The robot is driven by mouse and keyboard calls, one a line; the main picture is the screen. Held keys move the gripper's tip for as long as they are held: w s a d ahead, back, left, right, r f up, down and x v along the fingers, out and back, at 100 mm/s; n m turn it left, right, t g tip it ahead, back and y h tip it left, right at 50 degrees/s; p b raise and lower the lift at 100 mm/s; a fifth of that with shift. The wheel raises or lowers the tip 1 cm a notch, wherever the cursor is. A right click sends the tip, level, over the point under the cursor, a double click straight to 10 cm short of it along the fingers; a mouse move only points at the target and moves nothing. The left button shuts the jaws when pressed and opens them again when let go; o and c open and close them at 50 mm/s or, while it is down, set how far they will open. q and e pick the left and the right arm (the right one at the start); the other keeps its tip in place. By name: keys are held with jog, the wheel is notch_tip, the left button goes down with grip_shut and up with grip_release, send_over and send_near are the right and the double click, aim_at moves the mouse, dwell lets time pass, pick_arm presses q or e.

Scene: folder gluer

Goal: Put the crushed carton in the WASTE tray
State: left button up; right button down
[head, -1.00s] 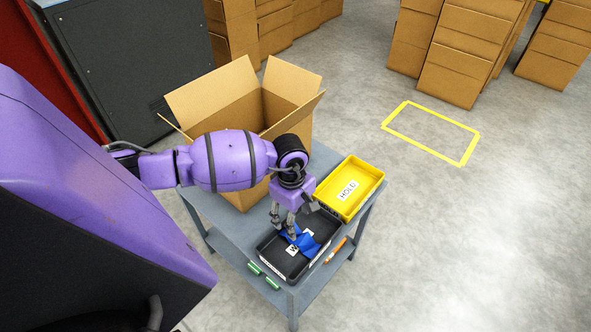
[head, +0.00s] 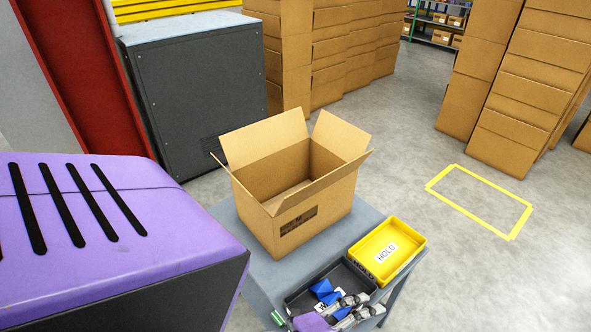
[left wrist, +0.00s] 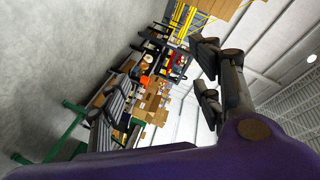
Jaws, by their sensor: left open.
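The blue crushed carton (head: 323,288) lies in the black tray (head: 296,299), whose white label is mostly covered; a "W" shows. My left gripper (head: 369,304) is at the bottom edge of the head view, over the tray's near right part, with its grey fingers pointing right. It partly hides the carton and tray. In the left wrist view my left gripper (left wrist: 165,92) has its fingers wide apart with nothing between them. My right gripper is not in view.
A yellow HOLD tray (head: 407,258) stands behind the black tray on the grey table (head: 237,229). A large open cardboard box (head: 318,216) stands at the back. A green item (head: 278,318) lies at the near left. Yellow floor tape (head: 480,199) marks clear floor at right.

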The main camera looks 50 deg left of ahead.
pick_arm(q)
jog(key=s+a+f+n+g+y, duration=0.3)
jog(key=s+f+n, duration=0.4)
jog(key=s, duration=0.1)
jog(key=s+a+f+n+g+y, duration=0.2)
jog(key=s+a+f+n+g, duration=0.1)
jog(key=s+f+n, duration=0.4)
jog(key=shift+s+a+n+y, duration=0.15)
jog(key=shift+s+n+y, duration=0.25)
jog(key=shift+s+n, duration=0.55)
